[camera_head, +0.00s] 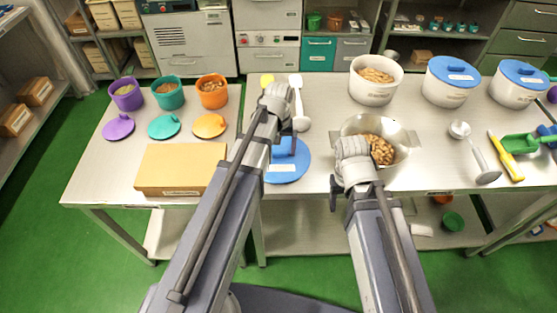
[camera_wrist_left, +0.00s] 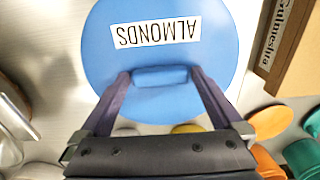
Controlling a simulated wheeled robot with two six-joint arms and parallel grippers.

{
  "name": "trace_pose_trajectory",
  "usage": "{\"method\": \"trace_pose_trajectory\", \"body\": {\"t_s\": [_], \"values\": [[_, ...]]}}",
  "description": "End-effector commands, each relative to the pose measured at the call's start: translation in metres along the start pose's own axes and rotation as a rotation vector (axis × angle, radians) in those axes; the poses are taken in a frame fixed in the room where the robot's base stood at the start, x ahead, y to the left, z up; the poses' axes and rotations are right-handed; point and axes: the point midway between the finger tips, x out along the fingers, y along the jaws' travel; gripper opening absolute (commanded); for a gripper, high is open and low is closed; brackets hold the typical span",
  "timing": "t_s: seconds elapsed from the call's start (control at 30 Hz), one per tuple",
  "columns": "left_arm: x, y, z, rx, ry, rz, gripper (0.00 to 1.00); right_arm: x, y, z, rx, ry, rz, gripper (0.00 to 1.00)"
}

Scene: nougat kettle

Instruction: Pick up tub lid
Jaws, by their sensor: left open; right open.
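The blue tub lid (camera_head: 287,170) lies flat on the steel table with its handle up. In the left wrist view the lid (camera_wrist_left: 105,60) shows a white ALMONDS label and a raised blue handle (camera_wrist_left: 160,77). My left gripper (camera_head: 291,138) is over the lid. In the wrist view its open fingers (camera_wrist_left: 160,73) stand on either side of the handle; I cannot tell whether they touch it. My right gripper (camera_head: 340,190) is open and empty at the table's front edge, by the metal bowl of nuts (camera_head: 409,153). An open white tub (camera_head: 373,93) stands behind the bowl.
A cardboard box (camera_head: 180,168) lies left of the lid. Purple (camera_head: 119,127), teal (camera_head: 164,126) and orange (camera_head: 209,125) lids lie before their small tubs. Two blue-lidded tubs (camera_head: 450,90) (camera_head: 515,92), a ladle (camera_head: 475,148) and scoops (camera_head: 521,144) are at right.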

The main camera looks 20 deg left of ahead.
Motion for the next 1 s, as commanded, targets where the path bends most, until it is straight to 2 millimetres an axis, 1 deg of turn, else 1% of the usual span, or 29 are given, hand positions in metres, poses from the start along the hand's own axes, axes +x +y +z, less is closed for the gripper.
{"method": "trace_pose_trajectory", "body": {"t_s": [0.1, 0.13, 0.73, 1.0], "values": [[-0.0013, -0.0001, -0.0001, 0.000, 0.000, 0.000, 1.00, -0.0013, 0.0001, 0.0001, 0.000, 0.000, 0.000, 0.60], [-0.0013, -0.0001, -0.0001, 0.000, 0.000, 0.000, 0.98, -0.0013, 0.0001, 0.0001, 0.000, 0.000, 0.000, 0.60], [-0.0013, -0.0001, -0.0001, 0.000, 0.000, 0.000, 0.30, -0.0013, 0.0001, 0.0001, 0.000, 0.000, 0.000, 0.60], [-0.0024, -0.0001, 0.0000, 0.000, 0.000, 0.000, 0.30, -0.0024, 0.0002, 0.0002, 0.000, 0.000, 0.000, 0.60]]}}
